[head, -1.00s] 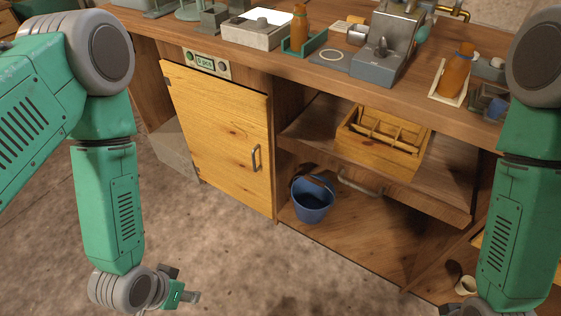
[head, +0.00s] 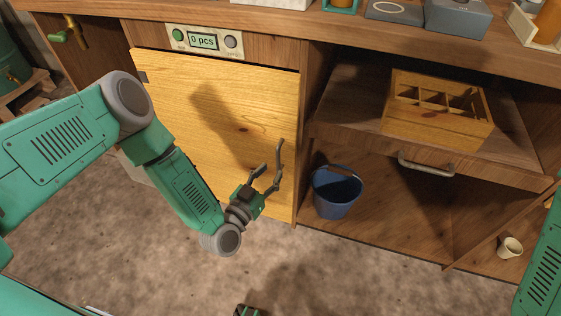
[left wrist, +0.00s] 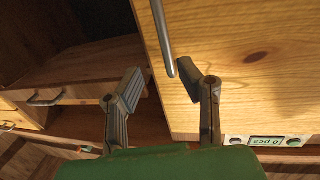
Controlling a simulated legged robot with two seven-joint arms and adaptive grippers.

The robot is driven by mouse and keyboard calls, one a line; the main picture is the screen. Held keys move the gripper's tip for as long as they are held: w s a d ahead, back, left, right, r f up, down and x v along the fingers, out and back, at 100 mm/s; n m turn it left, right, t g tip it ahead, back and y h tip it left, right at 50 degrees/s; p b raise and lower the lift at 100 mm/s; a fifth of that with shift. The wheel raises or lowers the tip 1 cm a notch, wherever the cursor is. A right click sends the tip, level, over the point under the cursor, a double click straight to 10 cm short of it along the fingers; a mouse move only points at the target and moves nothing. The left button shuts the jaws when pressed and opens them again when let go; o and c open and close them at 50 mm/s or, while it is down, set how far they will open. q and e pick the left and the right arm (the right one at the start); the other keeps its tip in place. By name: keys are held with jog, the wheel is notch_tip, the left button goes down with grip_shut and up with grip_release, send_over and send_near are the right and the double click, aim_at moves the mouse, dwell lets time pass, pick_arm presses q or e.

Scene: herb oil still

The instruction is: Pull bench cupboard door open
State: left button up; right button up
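The yellow wooden cupboard door (head: 185,125) looks shut in the bench front. Its upright grey metal handle (head: 281,155) is near the right edge. My left gripper (head: 268,180) is at the handle, in front of the door. In the left wrist view, the gripper (left wrist: 165,92) is open, with its two fingers apart. The end of the handle bar (left wrist: 163,38) shows between them, closer to the right finger. I cannot tell whether a finger touches it.
A blue bucket (head: 337,192) stands on the lower shelf just right of the door. A small cup (head: 510,247) lies at the right. A counter panel (head: 204,41) reads "0 pcs". Floor before the door is open.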

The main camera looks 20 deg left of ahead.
aim_at(277, 158)
pick_arm(q)
jog(key=w+b, duration=0.1)
jog(key=w, duration=0.5)
jog(key=shift+a+f+b, duration=0.15)
jog(key=shift+f+b, duration=0.05)
jog(key=shift+b, duration=0.2)
jog(key=shift+w, duration=0.1)
jog(key=shift+d+r, duration=0.15)
jog(key=shift+d, duration=0.45)
jog(key=c, duration=0.6)
jog(key=shift+a, duration=0.3)
grip_shut()
pick_arm(e)
jog(key=shift+a+f, duration=0.2)
jog(key=shift+f, duration=0.3)
jog(key=shift+a+f, duration=0.2)
jog(key=shift+f, duration=0.3)
